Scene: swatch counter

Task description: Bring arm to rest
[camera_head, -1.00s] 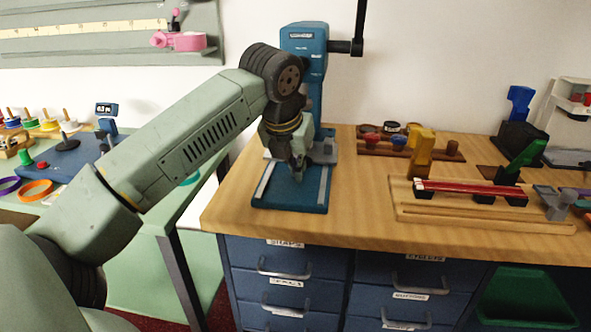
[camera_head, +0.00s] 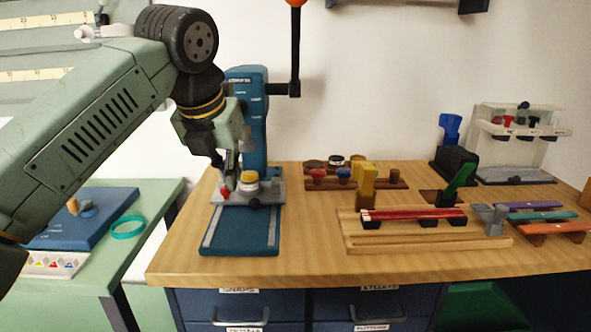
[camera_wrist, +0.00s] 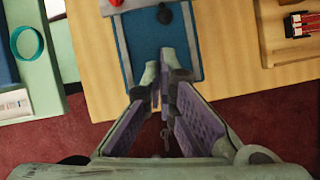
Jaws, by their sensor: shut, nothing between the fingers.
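My arm reaches in from the left in the head view and bends down at the wrist. My gripper (camera_head: 228,184) hangs in front of the blue press (camera_head: 248,120), near its grey plate (camera_head: 270,190). In the wrist view my gripper (camera_wrist: 162,80) is shut and empty, its fingertips close together. They overlap the blue base tray (camera_wrist: 150,38) of the press in that view. A red part and a yellow-topped white part (camera_head: 249,180) show beside the fingers in the head view. Whether the fingers touch anything there I cannot tell.
A wooden rack (camera_head: 430,243) with a red bar stands right of the press. A row of stamps (camera_head: 345,180) is behind it. A green side table (camera_head: 120,262) with a teal ring (camera_head: 128,227) is at the left. Bare wood (camera_head: 310,260) lies between tray and rack.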

